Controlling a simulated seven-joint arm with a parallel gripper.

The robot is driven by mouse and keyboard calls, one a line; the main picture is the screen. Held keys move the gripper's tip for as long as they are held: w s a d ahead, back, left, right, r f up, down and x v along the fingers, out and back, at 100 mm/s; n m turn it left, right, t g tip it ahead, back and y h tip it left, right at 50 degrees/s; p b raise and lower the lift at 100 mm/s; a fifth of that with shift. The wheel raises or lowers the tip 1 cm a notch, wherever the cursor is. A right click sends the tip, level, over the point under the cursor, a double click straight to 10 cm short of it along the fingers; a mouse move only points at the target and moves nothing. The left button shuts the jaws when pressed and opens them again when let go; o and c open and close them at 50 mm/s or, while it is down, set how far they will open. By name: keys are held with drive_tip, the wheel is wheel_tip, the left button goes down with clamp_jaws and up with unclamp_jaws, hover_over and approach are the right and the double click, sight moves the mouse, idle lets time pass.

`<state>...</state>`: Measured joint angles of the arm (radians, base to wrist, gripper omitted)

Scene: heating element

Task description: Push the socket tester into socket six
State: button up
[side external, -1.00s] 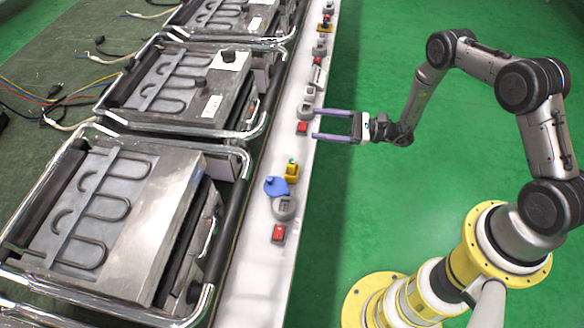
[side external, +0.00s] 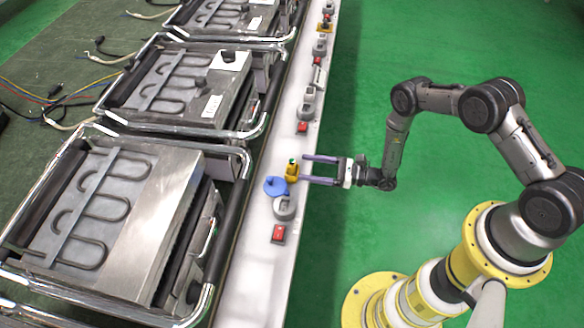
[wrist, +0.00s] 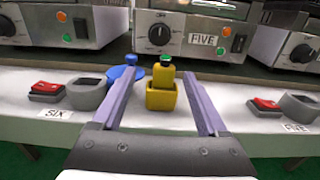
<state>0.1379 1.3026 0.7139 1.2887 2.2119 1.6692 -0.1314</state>
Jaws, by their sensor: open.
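The socket tester (wrist: 162,79) is a yellow block with a green top, standing upright in a yellow holder (wrist: 161,99) on the white ledge. It also shows in the side view (side external: 292,168). My gripper (side external: 305,169) is open and empty, its two purple fingers level and pointing at the tester. In the wrist view the fingers (wrist: 159,76) lie left and right of the tester with gaps; in the side view their tips end just short of it. Socket six (wrist: 88,93) is a grey, open-topped block left of the tester, near the SIX label (wrist: 58,115).
A blue object with a knob (side external: 276,186) stands between the tester and socket six, close to the left finger. A red switch (wrist: 47,89) sits beyond socket six. Socket five (wrist: 301,107) is at the right. Heating appliances (side external: 110,210) line the ledge's far side.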

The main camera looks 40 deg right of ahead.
sight(296, 165)
drive_tip(key=shift+w+d+f+x, duration=0.1)
drive_tip(key=shift+f+x, duration=0.05)
drive_tip(key=shift+x, duration=1.25)
drive_tip(key=shift+w+d+f+x, duration=0.1)
drive_tip(key=shift+w+f+x, duration=0.05)
drive_tip(key=shift+x, duration=1.25)
drive_tip(key=shift+d, duration=0.1)
drive_tip(key=shift+s, duration=0.1)
clamp_jaws()
